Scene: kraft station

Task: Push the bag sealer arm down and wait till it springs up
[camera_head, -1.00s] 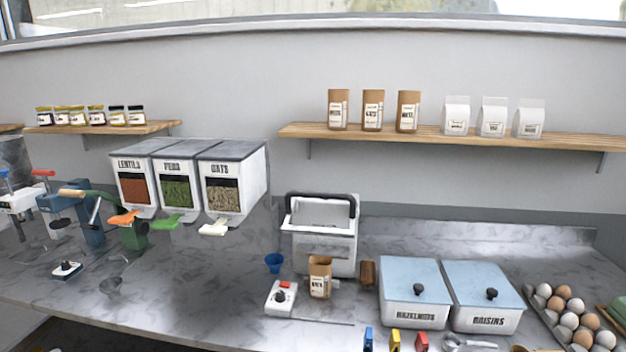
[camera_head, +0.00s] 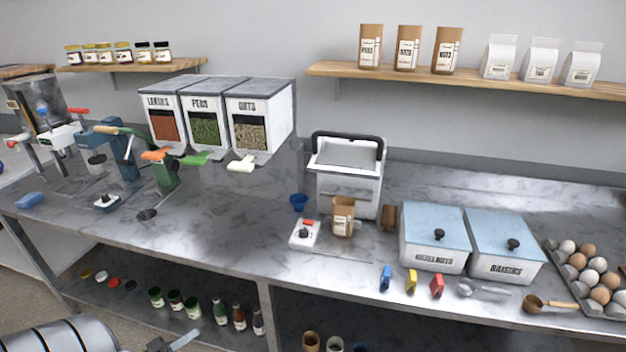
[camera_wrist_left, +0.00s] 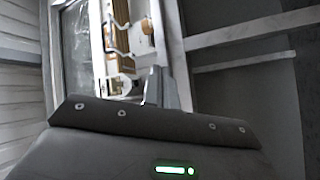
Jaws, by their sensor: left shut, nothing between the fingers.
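The bag sealer (camera_head: 348,190) is a white box on the counter with a black bar-shaped arm (camera_head: 350,136). The arm is raised at its top. A brown paper bag (camera_head: 343,217) stands upright in front of it, hiding part of its lower front. My left gripper (camera_head: 184,340) is low at the bottom left edge of the head view, well away from the sealer. Its fingers (camera_wrist_left: 163,85) show in the left wrist view, shut and empty. My right gripper is in neither view.
A control box (camera_head: 304,234) with a red switch sits left of the bag. Two lidded bins (camera_head: 433,238) stand right of the sealer. Coloured clips (camera_head: 411,281) lie near the front edge. Bottles (camera_head: 239,316) stand on the lower shelf.

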